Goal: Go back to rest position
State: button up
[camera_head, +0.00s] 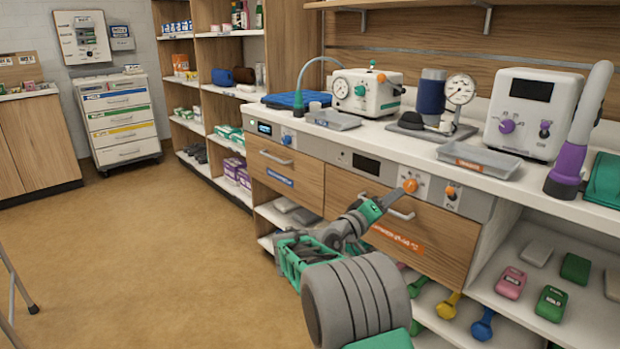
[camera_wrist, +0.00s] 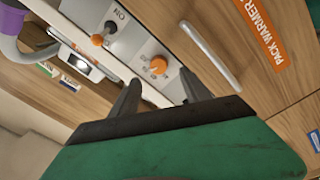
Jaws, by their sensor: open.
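My gripper (camera_head: 396,197) is in front of the counter, at the control panel (camera_head: 428,194) above a wooden drawer. In the wrist view my gripper (camera_wrist: 163,84) has its two dark fingers apart with nothing held between them. An orange knob (camera_wrist: 158,66) shows beyond and between the fingertips; it also shows in the head view (camera_head: 410,186). I cannot tell whether the fingers touch it.
A drawer handle (camera_wrist: 210,55) and an orange PACK WARMER label (camera_wrist: 268,40) are close to my gripper. The counter holds a white device (camera_head: 533,112), a grey tray (camera_head: 480,160) and gauges. Open shelves below hold coloured weights.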

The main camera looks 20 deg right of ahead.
jog(key=s+a+r+y+p, duration=0.3)
jog(key=a+r+y+p, duration=0.25)
jog(key=a+p, duration=0.35)
jog(key=s+a+r+y+p, duration=0.2)
jog(key=a+r+y+p, duration=0.35)
jog(key=p, duration=0.45)
jog(key=s+a+r+n+g+y+p, duration=0.1)
jog(key=s+a+r+y+p, duration=0.1)
jog(key=s+a+p, duration=0.4)
jog(key=s+a+r+n+g+y+p, duration=0.2)
jog(key=s+a+p, duration=0.4)
jog(key=s+a, duration=0.7)
jog(key=shift+a+r+y+p, duration=0.35)
jog(key=shift+a+r+y, duration=0.2)
jog(key=shift+y, duration=0.65)
jog(key=shift+d+r, duration=0.1)
jog(key=shift+d, duration=0.05)
